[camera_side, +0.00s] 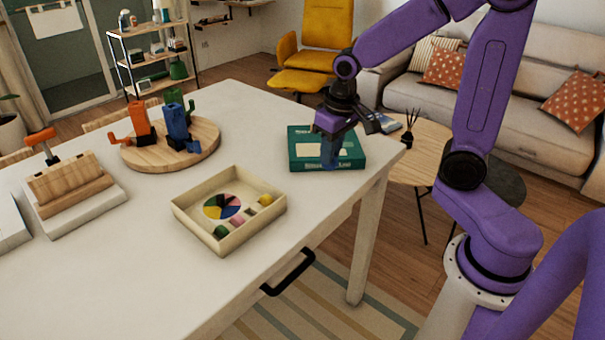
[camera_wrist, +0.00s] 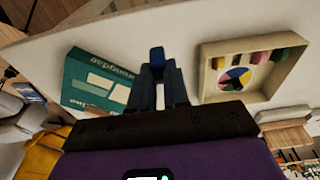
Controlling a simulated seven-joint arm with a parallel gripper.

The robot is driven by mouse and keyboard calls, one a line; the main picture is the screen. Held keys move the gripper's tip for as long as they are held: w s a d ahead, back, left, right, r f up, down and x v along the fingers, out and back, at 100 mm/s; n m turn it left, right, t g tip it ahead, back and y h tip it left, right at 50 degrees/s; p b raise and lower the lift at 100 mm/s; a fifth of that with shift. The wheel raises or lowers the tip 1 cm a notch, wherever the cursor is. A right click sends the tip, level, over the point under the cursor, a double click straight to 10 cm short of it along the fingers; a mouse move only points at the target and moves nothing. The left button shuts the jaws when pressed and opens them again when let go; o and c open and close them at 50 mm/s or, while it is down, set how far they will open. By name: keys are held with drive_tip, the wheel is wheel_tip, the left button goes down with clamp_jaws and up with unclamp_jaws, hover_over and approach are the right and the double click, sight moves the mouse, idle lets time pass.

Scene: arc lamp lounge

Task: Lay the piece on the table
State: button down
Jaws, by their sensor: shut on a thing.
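My gripper (camera_side: 330,150) points down and is shut on a blue piece. In the wrist view the piece (camera_wrist: 157,58) shows as a small blue end between the fingertips (camera_wrist: 158,80); the rest of it is hidden by the fingers. The white table (camera_side: 125,265) lies below. In the side view the gripper overlaps the front of the green box (camera_side: 298,152); in the wrist view it is between that box (camera_wrist: 75,82) and the cream tray (camera_wrist: 207,75). I cannot tell whether the piece touches the table.
The cream tray (camera_side: 183,212) holds a colour wheel (camera_side: 222,206) and several small blocks. A round wooden board (camera_side: 200,150) bears orange, blue and green figures. A wooden stand (camera_side: 70,183) is at the left. Bare tabletop lies around the tray.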

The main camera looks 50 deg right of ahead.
drive_tip(key=w+f, duration=0.3)
drive_tip(key=w, duration=0.1)
drive_tip(key=w+f, duration=0.4)
drive_tip(key=shift+d+f, duration=0.1)
drive_tip(key=shift+f, duration=0.05)
drive_tip(key=shift+w+f, duration=0.15)
drive_tip(key=shift+f, duration=1.45)
drive_tip(key=shift+f, duration=0.15)
drive_tip(key=c, duration=1.1)
unclamp_jaws()
